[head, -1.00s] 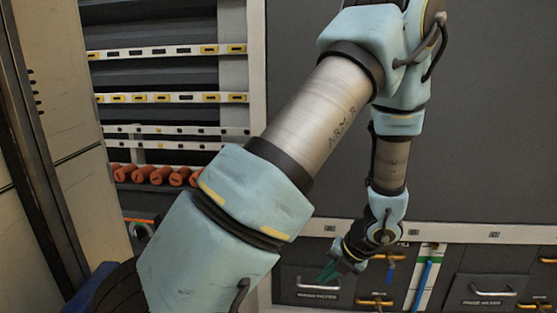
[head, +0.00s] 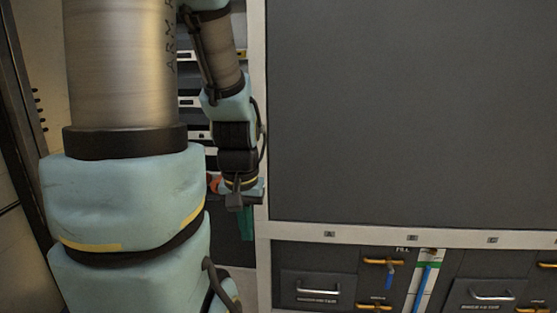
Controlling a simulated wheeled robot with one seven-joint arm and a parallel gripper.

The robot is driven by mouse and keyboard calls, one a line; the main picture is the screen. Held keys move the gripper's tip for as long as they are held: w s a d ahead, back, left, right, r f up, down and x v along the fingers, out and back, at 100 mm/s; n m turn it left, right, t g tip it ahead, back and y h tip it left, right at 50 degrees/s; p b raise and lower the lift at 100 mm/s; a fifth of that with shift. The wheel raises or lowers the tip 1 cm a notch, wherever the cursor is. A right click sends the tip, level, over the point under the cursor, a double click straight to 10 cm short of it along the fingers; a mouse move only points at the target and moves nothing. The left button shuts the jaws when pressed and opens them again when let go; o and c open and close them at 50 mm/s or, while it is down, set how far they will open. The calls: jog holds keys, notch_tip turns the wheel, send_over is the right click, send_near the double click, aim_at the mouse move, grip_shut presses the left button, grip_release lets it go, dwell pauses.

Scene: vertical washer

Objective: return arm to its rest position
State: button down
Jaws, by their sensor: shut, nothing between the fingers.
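My arm fills the left side of the head view, its thick lower link close to the camera and upright. The forearm hangs down behind it, in front of the left edge of the large grey panel (head: 400,110). My gripper (head: 246,224), with green fingers, points down at the end of the forearm. It is shut and empty, and touches nothing that I can see. The upper part of the arm is cut off by the top of the picture.
Below the panel are drawers with silver handles (head: 324,294) and (head: 492,294), yellow handles (head: 384,262) and a blue lever (head: 424,280). Shelves (head: 190,105) stand behind the arm. A tan cabinet (head: 15,245) stands at far left. The space before the panel is clear.

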notch_tip(320, 180, up, 20)
jog(key=p, duration=1.8)
jog(key=shift+f, duration=0.25)
jog(key=shift+d, duration=0.1)
